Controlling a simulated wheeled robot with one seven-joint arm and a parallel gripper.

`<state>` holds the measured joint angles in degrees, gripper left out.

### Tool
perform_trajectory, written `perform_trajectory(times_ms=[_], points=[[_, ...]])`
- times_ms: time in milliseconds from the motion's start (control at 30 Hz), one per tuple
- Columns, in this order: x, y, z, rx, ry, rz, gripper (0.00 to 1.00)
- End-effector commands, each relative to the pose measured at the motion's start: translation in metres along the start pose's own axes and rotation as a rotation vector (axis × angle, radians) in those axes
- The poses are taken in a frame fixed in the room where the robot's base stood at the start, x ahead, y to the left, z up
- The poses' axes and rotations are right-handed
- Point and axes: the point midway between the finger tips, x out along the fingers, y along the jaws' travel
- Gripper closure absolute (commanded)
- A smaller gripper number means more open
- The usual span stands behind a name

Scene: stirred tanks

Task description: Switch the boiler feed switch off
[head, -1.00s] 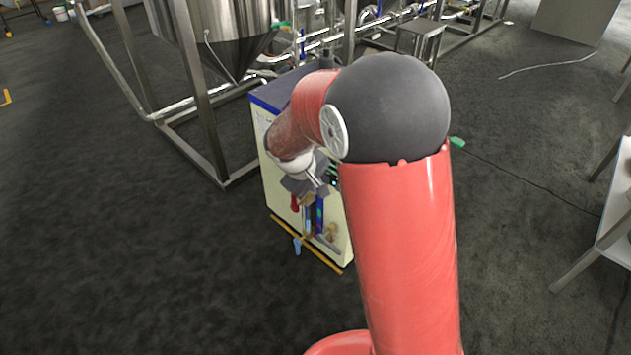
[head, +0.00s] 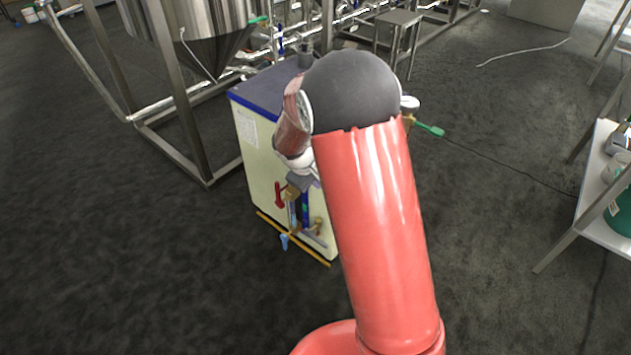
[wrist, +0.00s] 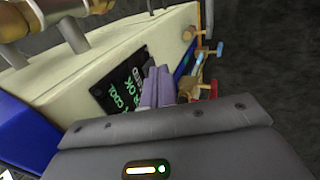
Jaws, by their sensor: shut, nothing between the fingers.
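The boiler is a cream cabinet (head: 256,165) with blue top edges, standing on the floor in the head view. In the wrist view its front face carries a black panel (wrist: 112,92) with green lettering. I cannot make out the feed switch itself; my fingers cover part of the panel side. My gripper (wrist: 156,82) is shut and empty, its purple-grey fingertips close to the panel's right edge; whether they touch is unclear. In the head view my arm hides the panel and most of the gripper.
A red handle (head: 279,194), brass fittings and a blue handle (head: 284,242) project from the boiler's front, close to my wrist. A steel tank (head: 205,35) on a frame stands behind left. A white table (head: 590,225) is at right. The floor at left is clear.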

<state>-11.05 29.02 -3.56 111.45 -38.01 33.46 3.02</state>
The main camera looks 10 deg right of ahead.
Motion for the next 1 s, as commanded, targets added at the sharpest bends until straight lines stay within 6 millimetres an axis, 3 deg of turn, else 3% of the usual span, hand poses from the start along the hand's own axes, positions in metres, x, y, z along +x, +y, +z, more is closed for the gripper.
perform_trajectory(times_ms=[100, 1000], points=[[0.003, 0.010, 0.000, 0.004, 0.000, 0.001, 1.00], [-0.014, 0.020, 0.001, 0.005, 0.000, 0.007, 1.00]])
